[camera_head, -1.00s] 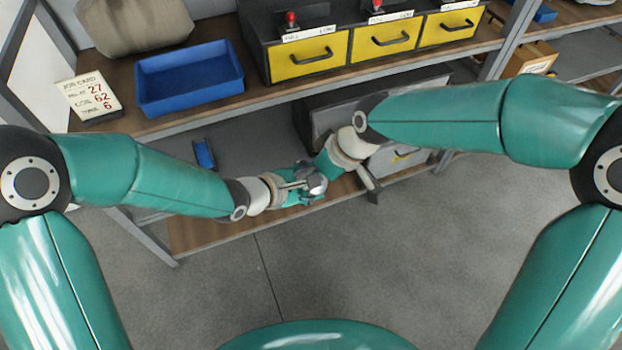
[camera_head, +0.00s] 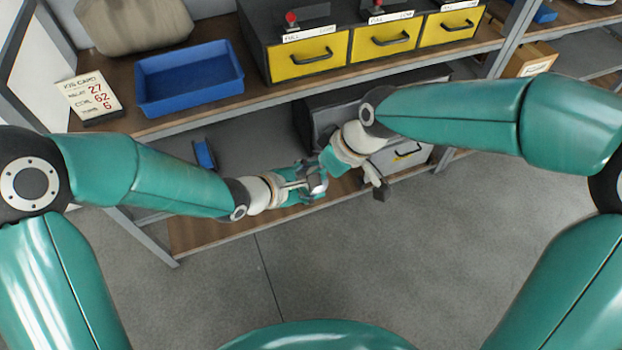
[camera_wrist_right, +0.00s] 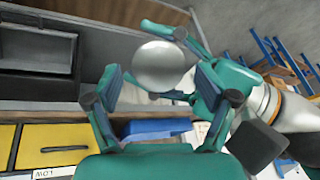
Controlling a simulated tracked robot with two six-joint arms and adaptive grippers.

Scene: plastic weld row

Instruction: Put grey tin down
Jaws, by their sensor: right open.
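The grey tin (camera_wrist_right: 160,66) shows as a smooth, shiny round shape in the right wrist view. A small part of it (camera_head: 319,184) shows in the head view, in front of the lower shelf. My left gripper (camera_head: 312,186) comes in from the left and is shut on it; one of its fingers (camera_wrist_right: 172,34) passes along the tin. My right gripper (camera_wrist_right: 160,92) is open, its fingers spread on either side of the tin with visible gaps. In the head view my right gripper (camera_head: 324,168) sits close beside the left one, and its fingertips are partly hidden.
A small blue bin (camera_head: 204,155) and a grey drawer unit (camera_head: 398,158) are on the lower shelf. Bare lower board (camera_head: 210,235) shows at the front left.

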